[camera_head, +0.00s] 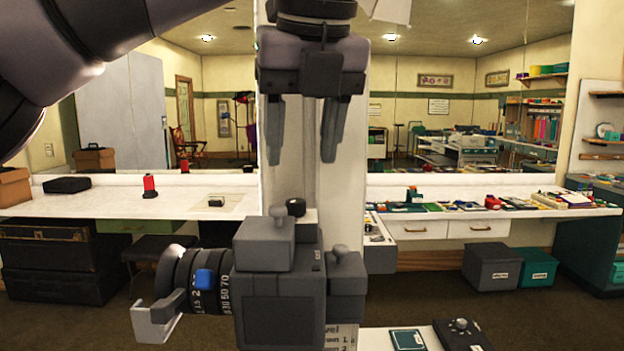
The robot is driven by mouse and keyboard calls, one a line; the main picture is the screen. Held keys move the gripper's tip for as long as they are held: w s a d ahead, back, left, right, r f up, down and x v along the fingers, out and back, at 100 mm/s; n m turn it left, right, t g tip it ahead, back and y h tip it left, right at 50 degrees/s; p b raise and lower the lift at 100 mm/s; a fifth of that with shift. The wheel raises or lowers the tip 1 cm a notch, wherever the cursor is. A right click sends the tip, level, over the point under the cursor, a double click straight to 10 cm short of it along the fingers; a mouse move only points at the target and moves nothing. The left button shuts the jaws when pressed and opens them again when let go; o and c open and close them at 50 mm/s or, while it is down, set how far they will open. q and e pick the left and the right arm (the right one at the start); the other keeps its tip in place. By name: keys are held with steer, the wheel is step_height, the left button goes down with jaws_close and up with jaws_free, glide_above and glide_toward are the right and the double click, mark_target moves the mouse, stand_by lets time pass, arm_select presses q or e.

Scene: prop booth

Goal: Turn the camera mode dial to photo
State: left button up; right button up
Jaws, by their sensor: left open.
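A dark grey camera (282,308) stands at the bottom centre, its numbered lens barrel (178,278) pointing left. The lens carries a blue tab (204,279). On top of the camera is a raised block (264,245) with a small knob. A second, lower knob (341,250) sits on a block at its right side. I cannot tell which part is the mode dial, and no photo mark is readable. My left gripper (302,155) is open and empty, fingers pointing down, above the camera's top and apart from it. My right gripper is not in view.
A white column stands behind the gripper. A white counter (110,203) runs along the mirrored wall, with a red spool (150,187) at left and many small items at right. A small dark panel with a knob (463,335) and a teal booklet (408,340) lie at bottom right.

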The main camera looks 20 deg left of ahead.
mark_target(297, 201)
arm_select(q)
steer(key=shift+x, duration=3.6)
steer(key=shift+w+a+r, duration=0.1)
steer(key=shift+w, duration=0.05)
jaws_close()
